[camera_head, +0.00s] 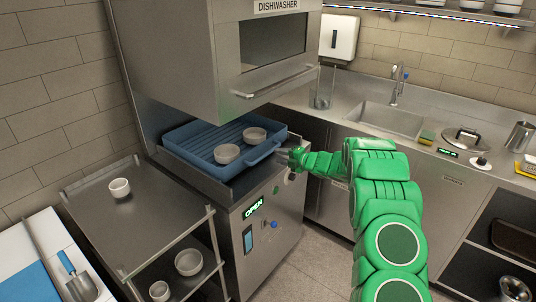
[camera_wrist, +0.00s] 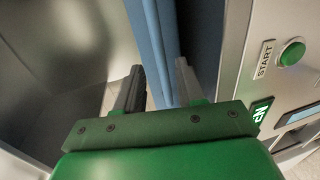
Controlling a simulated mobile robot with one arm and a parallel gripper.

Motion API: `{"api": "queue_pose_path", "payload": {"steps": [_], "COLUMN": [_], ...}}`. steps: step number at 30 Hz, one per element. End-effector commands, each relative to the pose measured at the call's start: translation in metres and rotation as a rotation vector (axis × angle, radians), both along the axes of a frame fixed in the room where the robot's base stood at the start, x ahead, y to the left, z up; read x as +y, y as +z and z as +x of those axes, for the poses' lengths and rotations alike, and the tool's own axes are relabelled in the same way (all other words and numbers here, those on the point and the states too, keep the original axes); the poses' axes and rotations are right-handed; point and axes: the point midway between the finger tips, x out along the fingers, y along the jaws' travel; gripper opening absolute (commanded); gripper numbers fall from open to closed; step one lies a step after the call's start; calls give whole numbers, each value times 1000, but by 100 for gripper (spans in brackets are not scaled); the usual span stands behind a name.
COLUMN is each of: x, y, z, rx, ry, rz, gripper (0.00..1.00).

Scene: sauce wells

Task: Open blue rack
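My gripper (camera_head: 284,157) is at the right end of the rack's front, close to the handle. In the wrist view my two fingers (camera_wrist: 160,88) are apart, with a blue strip of the rack (camera_wrist: 160,40) running between and beyond them. A gap shows beside the left finger. I cannot tell whether either finger touches the blue part.
The dishwasher hood (camera_head: 215,60) is up. Its front has a lit OPEN sign (camera_head: 253,208) and a green START button (camera_wrist: 292,52). A steel cart (camera_head: 150,225) with several white cups and bowls stands at left. A counter with a sink (camera_head: 385,119) lies at right. Floor shows in front.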

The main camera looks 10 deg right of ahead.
Motion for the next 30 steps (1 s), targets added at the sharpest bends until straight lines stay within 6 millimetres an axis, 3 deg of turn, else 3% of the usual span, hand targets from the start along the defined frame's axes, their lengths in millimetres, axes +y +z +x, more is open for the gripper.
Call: {"api": "queue_pose_path", "payload": {"steps": [18,29,30], "x": [48,51,51], "y": [-14,-14,-14], "z": [47,51,51], "rx": [1,0,0], "ry": [0,-2,-2], "rz": [-1,-1,-1], "gripper": [38,38,32]}}
